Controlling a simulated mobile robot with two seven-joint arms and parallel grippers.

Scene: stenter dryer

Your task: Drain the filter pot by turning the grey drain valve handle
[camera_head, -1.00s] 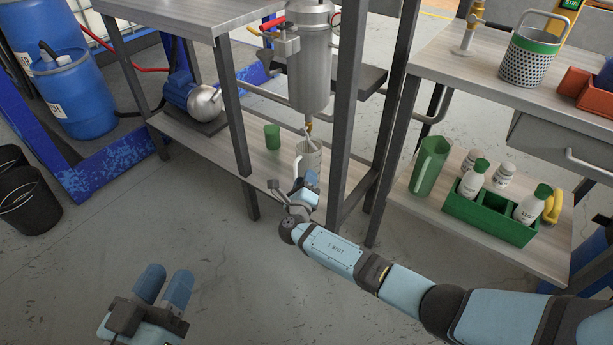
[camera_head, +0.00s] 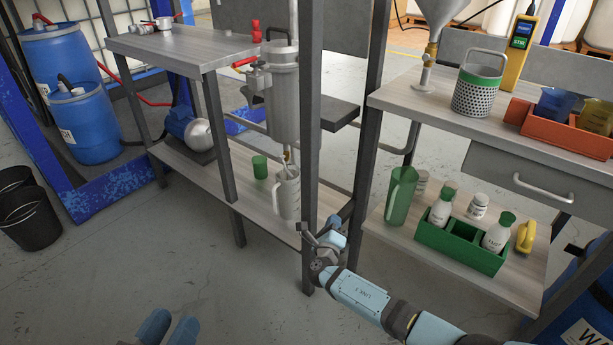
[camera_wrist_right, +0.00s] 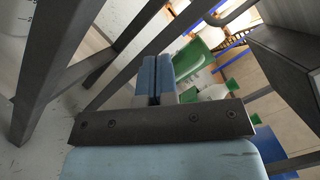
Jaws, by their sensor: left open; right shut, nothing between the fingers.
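The steel filter pot (camera_head: 284,105) hangs in the dark frame above the lower shelf. Under its outlet is a small fitting with what looks like the grey drain valve handle (camera_head: 287,156); its exact angle is too small to tell. A clear jug (camera_head: 287,198) stands upright on the shelf below the outlet. My right gripper (camera_head: 334,238) is shut and empty, to the right of the jug and beside the front post. Its shut blue fingers also show in the right wrist view (camera_wrist_right: 157,75). My left gripper (camera_head: 169,330) is open and empty at the bottom edge, over the floor.
The dark front post (camera_head: 310,130) stands between the jug and my right gripper. A green cup (camera_head: 260,167) is left of the jug. Floor in front is clear.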

